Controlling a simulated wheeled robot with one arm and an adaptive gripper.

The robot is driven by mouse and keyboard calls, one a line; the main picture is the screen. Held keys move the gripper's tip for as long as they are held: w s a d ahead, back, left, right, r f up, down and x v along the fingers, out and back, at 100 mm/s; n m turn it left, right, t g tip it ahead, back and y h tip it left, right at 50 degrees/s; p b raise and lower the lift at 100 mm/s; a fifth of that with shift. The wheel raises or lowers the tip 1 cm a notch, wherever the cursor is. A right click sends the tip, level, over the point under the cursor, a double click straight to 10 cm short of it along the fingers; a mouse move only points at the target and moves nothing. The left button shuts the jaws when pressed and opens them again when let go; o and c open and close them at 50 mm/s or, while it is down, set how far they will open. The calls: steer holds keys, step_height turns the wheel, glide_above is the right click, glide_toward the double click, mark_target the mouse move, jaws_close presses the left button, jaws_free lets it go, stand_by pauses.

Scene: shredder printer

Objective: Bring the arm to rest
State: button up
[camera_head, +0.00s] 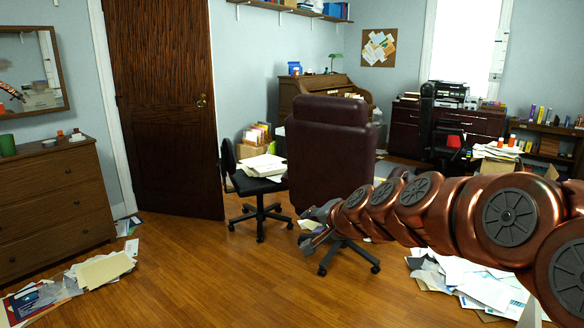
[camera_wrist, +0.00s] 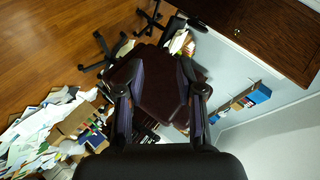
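My copper-coloured arm (camera_head: 430,205) reaches in from the right edge of the head view, stretched out toward the middle of the room. My gripper (camera_head: 315,222) is at its left end, in front of the lower part of a dark red office chair (camera_head: 330,140). In the wrist view my gripper (camera_wrist: 159,66) has its two dark fingers spread wide apart with nothing between them. The chair's back (camera_wrist: 160,90) shows behind the fingers there. The wrist view is turned on its side.
A black chair (camera_head: 262,183) holding papers stands left of the red chair. A wooden dresser (camera_head: 50,205) is at the left, with papers (camera_head: 103,269) on the floor beside it. More papers (camera_head: 480,288) lie below my arm. The wooden floor (camera_head: 220,280) at front centre is clear.

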steer(key=s+d+n+g+h+p, duration=0.1)
steer(key=s+n+g+p, duration=0.5)
steer(key=s, duration=1.3)
steer(key=s+d+g+h+p, duration=0.2)
steer(key=s+d, duration=0.4)
steer(key=s, duration=0.6)
steer(key=s+d+r+n+g+h+p, duration=0.1)
steer(key=s+d+g+p, duration=0.3)
steer(key=s, duration=0.8)
steer(key=shift+s+d+r+h+p, duration=0.15)
steer(key=shift+d+r+h+p, duration=0.1)
steer(key=shift+d+h+p, duration=0.65)
